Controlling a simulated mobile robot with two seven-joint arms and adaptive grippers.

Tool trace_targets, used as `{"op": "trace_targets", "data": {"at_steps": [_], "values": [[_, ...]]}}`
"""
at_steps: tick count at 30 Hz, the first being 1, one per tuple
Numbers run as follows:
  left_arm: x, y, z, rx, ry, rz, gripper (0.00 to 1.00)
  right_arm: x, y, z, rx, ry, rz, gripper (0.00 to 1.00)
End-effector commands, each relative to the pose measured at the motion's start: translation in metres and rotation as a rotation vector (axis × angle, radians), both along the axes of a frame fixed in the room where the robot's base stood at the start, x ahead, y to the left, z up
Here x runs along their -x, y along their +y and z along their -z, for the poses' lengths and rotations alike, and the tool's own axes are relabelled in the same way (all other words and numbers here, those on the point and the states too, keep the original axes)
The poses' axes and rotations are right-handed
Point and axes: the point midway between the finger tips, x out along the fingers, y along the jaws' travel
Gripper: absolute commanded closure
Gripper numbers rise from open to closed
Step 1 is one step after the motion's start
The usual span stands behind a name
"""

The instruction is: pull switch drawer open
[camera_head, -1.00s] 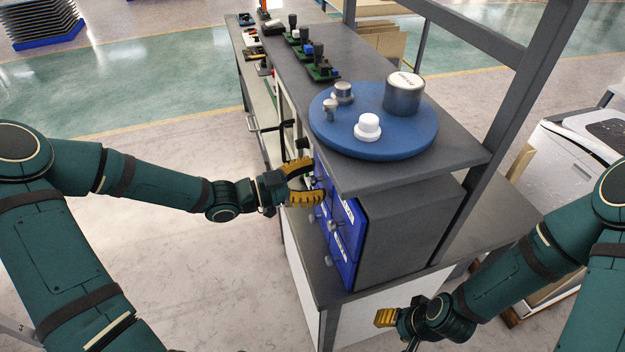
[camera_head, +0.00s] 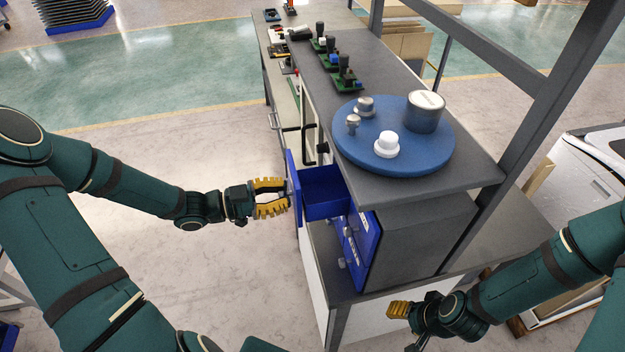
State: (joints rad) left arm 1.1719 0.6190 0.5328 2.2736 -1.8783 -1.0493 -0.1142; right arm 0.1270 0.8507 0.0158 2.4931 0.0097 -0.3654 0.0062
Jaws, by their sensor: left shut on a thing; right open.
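The blue drawer (camera_head: 325,191) in the upper row of the grey cabinet (camera_head: 425,240) is pulled out to the left. Its inside shows and looks empty. My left gripper (camera_head: 284,197) is shut at the drawer's front panel (camera_head: 294,187), on its handle, which the fingers hide. The other blue drawer fronts (camera_head: 360,250), with small grey knobs, are closed below and beside it. My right gripper (camera_head: 397,310) is open and empty at the lower right, apart from the cabinet.
A round blue turntable (camera_head: 395,155) with a metal cylinder (camera_head: 425,112) and a white knob (camera_head: 387,143) sits on the bench top above. Green switch boards (camera_head: 347,80) stand farther back. A grey upright frame (camera_head: 515,110) rises at right. The floor left of the drawer is clear.

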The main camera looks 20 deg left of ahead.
Motion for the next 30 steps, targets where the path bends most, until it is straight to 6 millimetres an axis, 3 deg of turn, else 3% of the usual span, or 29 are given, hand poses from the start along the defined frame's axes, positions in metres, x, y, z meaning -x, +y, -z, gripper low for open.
{"op": "trace_targets", "data": {"at_steps": [5,14,15,18,30], "values": [[0.012,0.018,-0.003,0.003,-0.007,0.001,1.0,-0.002,-0.001,-0.007,0.001,-0.005,0.004,0.48],[0.013,0.02,-0.003,0.004,-0.009,0.003,1.0,-0.002,-0.001,-0.006,0.002,-0.006,0.004,0.48],[0.013,0.02,-0.003,0.004,-0.009,0.003,0.75,-0.002,-0.001,-0.006,0.002,-0.006,0.004,0.48],[0.013,0.02,-0.003,0.004,-0.008,0.002,0.46,-0.002,-0.001,-0.006,0.002,-0.006,0.004,0.48],[0.017,0.025,-0.001,0.001,-0.005,0.001,0.46,-0.002,0.0,-0.006,0.002,-0.005,0.003,0.48]]}}
